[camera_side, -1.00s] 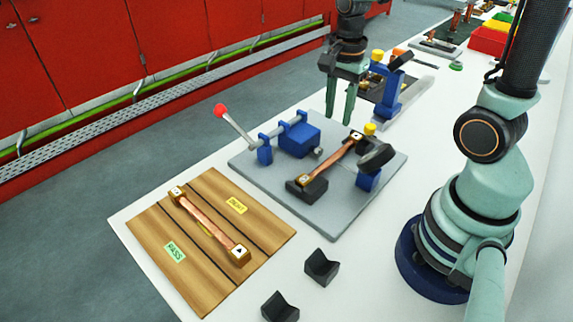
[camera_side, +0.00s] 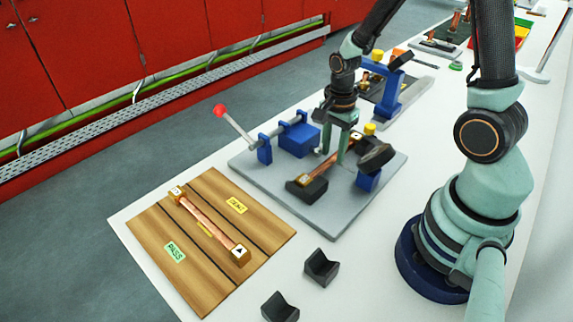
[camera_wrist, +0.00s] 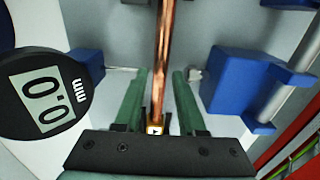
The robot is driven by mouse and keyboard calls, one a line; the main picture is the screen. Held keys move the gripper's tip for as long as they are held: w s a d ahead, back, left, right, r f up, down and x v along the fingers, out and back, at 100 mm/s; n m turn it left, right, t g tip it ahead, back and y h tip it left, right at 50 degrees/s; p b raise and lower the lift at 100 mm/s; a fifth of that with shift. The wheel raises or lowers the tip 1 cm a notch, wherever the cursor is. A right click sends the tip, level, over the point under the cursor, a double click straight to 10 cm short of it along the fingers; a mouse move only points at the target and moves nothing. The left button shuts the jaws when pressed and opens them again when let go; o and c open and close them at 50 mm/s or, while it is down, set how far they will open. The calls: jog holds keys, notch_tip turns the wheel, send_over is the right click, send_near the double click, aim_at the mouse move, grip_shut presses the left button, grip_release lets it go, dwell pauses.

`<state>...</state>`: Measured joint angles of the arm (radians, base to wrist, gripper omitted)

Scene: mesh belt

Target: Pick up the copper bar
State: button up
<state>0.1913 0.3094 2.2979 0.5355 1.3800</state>
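A copper bar (camera_side: 320,166) with small marked end blocks rests in the grey fixture, one end in a black block. My gripper (camera_side: 335,153) is down at this bar. In the wrist view the bar (camera_wrist: 162,45) runs between the two green fingers of my gripper (camera_wrist: 160,78), with a gap on both sides. The fingers are open and do not appear to touch it. A second copper bar (camera_side: 207,220) lies on the wooden board at the front left. The far end of the fixture bar is partly hidden by my gripper and the dial.
The grey fixture plate (camera_side: 330,218) carries a blue clamp (camera_side: 299,140) with a red-knobbed lever (camera_side: 220,110) and a black dial gauge (camera_side: 376,157), reading 0.0 mm in the wrist view (camera_wrist: 45,95). The wooden board (camera_side: 185,275) and black V-blocks (camera_side: 321,268) are in front.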

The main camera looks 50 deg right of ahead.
jog(key=shift+f, duration=0.9)
grip_shut()
jog(key=shift+r, duration=0.1)
dwell(0.7)
